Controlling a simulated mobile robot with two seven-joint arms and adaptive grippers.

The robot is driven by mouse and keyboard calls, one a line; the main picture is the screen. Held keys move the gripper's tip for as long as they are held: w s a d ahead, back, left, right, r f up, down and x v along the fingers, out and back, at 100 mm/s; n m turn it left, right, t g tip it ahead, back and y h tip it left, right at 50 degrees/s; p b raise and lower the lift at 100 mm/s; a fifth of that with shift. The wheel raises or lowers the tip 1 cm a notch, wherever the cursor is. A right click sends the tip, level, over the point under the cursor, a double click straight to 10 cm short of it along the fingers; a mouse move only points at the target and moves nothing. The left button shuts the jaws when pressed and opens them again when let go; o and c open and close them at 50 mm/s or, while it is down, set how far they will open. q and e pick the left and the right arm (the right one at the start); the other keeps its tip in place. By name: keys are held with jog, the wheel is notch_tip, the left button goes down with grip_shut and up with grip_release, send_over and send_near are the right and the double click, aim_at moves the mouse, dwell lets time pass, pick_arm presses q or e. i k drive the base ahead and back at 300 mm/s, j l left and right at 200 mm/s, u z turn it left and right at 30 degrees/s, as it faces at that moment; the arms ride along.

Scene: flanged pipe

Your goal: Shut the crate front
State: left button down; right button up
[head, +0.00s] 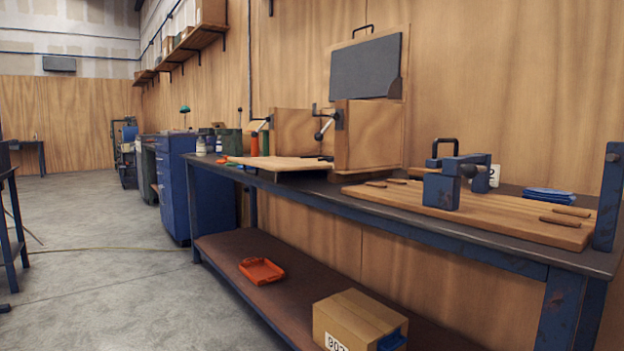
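A wooden crate (368,136) stands on the long workbench, near its back in the middle of the picture. Its front panel (275,163) appears folded down and lies nearly flat, reaching toward the bench's front edge. Two lever latches with pale handles and dark knobs sit at the crate's front corners, the right latch (325,125) and the left latch (262,126). A raised panel with a dark grey face (366,66) and a black handle stands upright behind the crate. The crate's inside is mostly hidden. Neither of my grippers is in view.
Right of the crate, a wooden board (400,198) carries a blue fixture (442,190) and several small wooden pieces. Folded blue cloth (549,195) lies behind. The lower shelf holds an orange tray (261,271) and a cardboard box (360,316). The floor (140,290) at left is mostly clear.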

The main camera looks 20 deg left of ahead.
aim_at(275, 170)
jog(key=i+j+z, duration=0.1)
jog(key=i+j, duration=0.25)
jog(key=i+j+z, duration=0.1)
jog(key=i+j, duration=0.25)
jog(key=j, duration=0.15)
jog(key=i+j+z, duration=0.1)
jog(key=i+j, duration=0.25)
jog(key=i+j+z, duration=0.1)
jog(key=i+j, duration=0.2)
jog(key=j, duration=0.3)
jog(key=i+j, duration=0.35)
jog(key=j, duration=0.15)
jog(key=i+j, duration=0.3)
jog(key=j, duration=0.2)
